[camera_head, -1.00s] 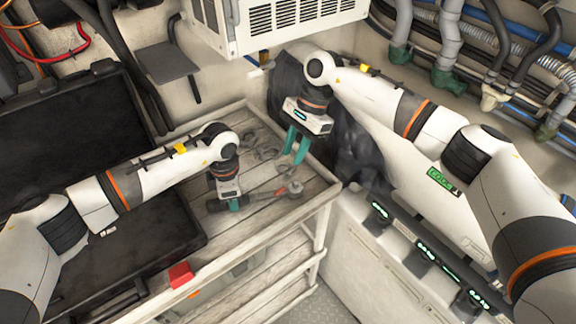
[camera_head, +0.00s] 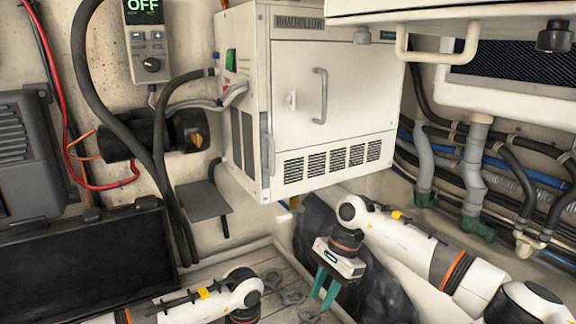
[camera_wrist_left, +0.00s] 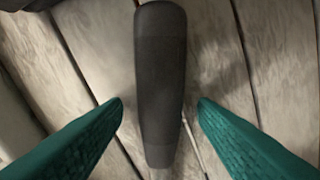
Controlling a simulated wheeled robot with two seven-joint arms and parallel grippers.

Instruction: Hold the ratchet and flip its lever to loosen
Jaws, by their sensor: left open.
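The ratchet shows in the left wrist view only as a dark grey handle (camera_wrist_left: 160,60), lying along the pale wooden planks. My left gripper (camera_wrist_left: 160,105) is open, with one teal finger on each side of the handle and a visible gap to each. The ratchet's head and lever are out of that view, and the ratchet is below the frame in the head view. My right gripper (camera_head: 323,292) is open and empty, its teal fingers pointing down over the back right of the wooden bench (camera_head: 228,262).
Loose wrenches (camera_head: 292,297) lie on the bench beside my right gripper. A white cabinet (camera_head: 345,110) with a handle hangs above the bench. Pipes and hoses (camera_head: 425,160) line the right wall. A black open case (camera_head: 85,265) stands at left.

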